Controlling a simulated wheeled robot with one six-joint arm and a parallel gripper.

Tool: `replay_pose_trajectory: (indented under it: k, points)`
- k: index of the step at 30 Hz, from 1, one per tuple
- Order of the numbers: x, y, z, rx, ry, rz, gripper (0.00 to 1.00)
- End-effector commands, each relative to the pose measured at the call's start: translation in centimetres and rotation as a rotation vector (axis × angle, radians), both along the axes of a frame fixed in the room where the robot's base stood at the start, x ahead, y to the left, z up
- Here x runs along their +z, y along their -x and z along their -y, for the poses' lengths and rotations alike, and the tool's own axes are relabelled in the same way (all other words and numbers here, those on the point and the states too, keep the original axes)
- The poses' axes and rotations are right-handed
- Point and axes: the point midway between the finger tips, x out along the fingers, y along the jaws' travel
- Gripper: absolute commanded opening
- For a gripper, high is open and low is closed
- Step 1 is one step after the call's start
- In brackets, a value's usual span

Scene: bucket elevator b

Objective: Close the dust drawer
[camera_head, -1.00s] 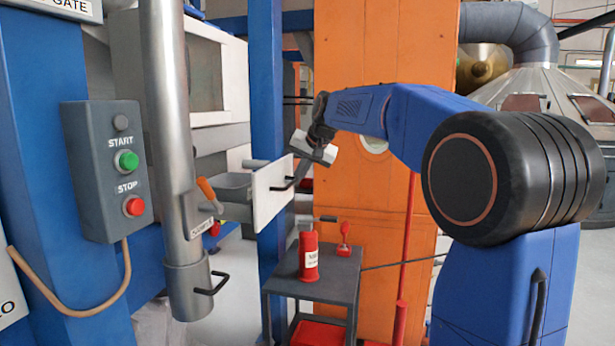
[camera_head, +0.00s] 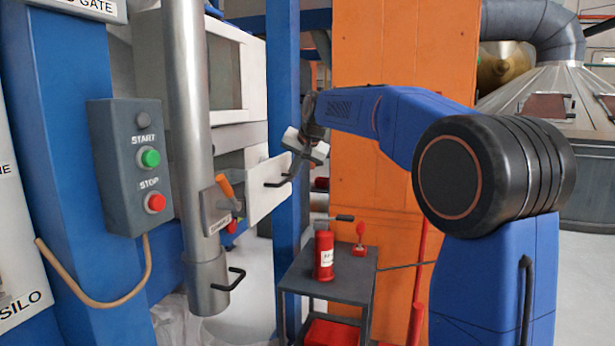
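The front panel now stands close to the housing; the pipe hides part of the drawer, so I cannot tell whether a gap is left.
A grey pipe (camera_head: 188,130) with an orange lever (camera_head: 225,187) stands in front of the housing. A control box (camera_head: 132,165) has green and red buttons. A dark cart (camera_head: 345,282) below my arm carries a red canister (camera_head: 324,256). An orange column (camera_head: 375,215) stands behind.

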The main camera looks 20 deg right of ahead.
Motion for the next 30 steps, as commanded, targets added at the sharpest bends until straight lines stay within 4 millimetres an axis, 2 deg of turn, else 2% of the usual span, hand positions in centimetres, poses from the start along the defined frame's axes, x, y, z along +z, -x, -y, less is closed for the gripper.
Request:
replay_pose_trajectory:
  k: [1,6,15,21,30]
  points:
    - [-0.1,-0.9,-1.3,0.005,0.001,0.000,0.00]
    - [-0.1,-3.6,-5.0,0.004,0.001,0.000,0.00]
    - [-0.1,-7.3,-10.2,0.002,0.000,-0.001,0.00]
    - [0.0,-8.8,-12.1,0.001,0.000,-0.001,0.00]
    - [0.0,-9.5,-13.0,0.001,0.000,0.002,0.00]
